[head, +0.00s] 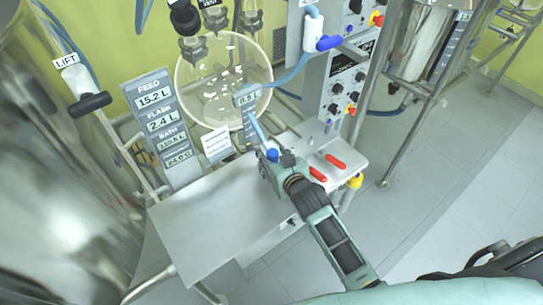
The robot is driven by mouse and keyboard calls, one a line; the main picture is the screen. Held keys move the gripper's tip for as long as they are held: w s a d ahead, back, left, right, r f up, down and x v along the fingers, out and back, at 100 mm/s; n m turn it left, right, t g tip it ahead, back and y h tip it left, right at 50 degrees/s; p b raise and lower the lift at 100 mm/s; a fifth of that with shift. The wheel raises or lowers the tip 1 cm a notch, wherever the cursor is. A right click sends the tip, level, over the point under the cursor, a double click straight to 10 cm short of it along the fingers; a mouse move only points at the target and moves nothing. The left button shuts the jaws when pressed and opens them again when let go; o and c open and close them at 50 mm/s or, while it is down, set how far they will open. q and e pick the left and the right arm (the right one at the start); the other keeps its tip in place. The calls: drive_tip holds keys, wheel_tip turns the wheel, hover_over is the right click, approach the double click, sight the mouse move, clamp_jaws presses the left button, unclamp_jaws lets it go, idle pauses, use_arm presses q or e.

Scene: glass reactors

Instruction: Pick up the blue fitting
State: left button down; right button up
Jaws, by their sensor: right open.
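A small blue fitting (273,155) shows at the tip of my right gripper (268,161), above the steel bench. My right arm reaches up from the lower right. The gripper is open, and its fingers lie close around or beside the fitting; I cannot tell whether they touch it. The fingers hide part of the fitting. A light blue tube (257,129) runs up and left from beside it. Another blue piece (328,43) sits high on the control panel, well away from the gripper. My left gripper is not in view.
Two red-handled pieces (337,161) (317,174) lie right of the gripper, with a yellow knob (355,181) at the bench edge. A round glass vessel (222,85) and a label post (162,125) stand behind. The bench's left part (205,225) is bare.

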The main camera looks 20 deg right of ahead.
drive_tip(key=shift+w, duration=0.1)
drive_tip(key=c, duration=0.7)
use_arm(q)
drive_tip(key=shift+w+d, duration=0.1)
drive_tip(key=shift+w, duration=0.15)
use_arm(e)
clamp_jaws()
